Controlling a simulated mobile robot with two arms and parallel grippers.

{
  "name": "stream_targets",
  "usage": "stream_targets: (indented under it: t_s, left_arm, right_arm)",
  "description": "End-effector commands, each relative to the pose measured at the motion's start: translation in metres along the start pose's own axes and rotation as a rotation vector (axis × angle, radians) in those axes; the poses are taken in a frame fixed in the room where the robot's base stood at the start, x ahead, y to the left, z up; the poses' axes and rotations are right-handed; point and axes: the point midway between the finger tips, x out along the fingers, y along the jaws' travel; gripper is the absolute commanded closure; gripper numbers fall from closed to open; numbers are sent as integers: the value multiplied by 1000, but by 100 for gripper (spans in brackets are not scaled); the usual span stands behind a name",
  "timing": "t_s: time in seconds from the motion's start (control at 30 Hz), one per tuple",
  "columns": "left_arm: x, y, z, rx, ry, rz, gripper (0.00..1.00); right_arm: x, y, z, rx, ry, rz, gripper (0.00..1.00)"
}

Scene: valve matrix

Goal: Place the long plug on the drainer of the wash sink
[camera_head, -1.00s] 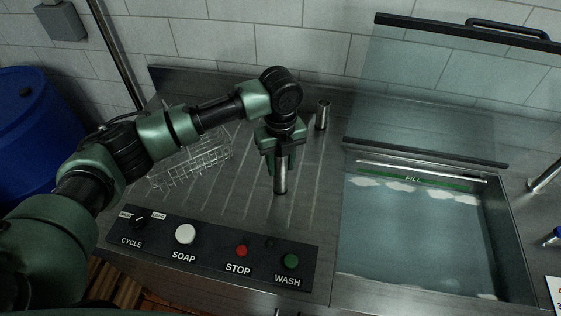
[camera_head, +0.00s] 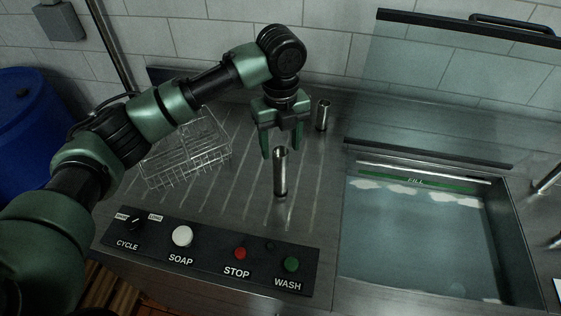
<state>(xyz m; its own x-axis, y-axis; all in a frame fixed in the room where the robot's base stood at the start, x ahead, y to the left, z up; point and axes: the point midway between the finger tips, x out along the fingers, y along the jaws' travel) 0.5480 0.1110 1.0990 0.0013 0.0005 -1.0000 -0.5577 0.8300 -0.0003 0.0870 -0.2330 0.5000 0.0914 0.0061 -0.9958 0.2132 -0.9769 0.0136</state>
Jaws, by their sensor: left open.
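A long steel plug (camera_head: 281,176), a slim upright tube, stands on the ridged drainer (camera_head: 240,185) left of the wash sink (camera_head: 415,240). My left gripper (camera_head: 282,150) is open above and around the top of this tube, with its green fingers pointing down and apart. Whether a finger touches the tube cannot be told. A second, shorter-looking steel tube (camera_head: 323,116) stands farther back on the steel top. The sink holds water with foam along its edges. My right gripper does not show.
A wire basket (camera_head: 186,155) sits on the drainer's left part. A black control panel (camera_head: 210,250) with knob and buttons runs along the front. A raised clear lid (camera_head: 450,80) stands behind the sink. A tap (camera_head: 546,177) is at the right edge.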

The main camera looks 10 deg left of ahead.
Motion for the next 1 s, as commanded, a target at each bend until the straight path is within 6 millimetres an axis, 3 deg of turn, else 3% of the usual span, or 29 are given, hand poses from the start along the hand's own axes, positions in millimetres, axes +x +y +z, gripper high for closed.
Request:
stream_targets:
  t_s: [0.13, 0.3, 1.0]
  left_arm:
    - [-26, -1, 0, 2, -3, -3, 43]
    - [-45, 0, 0, 0, 0, 0, 43]
    - [-48, -1, -1, -3, 3, -1, 43]
  right_arm:
    - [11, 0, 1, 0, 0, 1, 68]
    - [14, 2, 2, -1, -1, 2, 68]
    - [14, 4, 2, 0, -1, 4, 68]
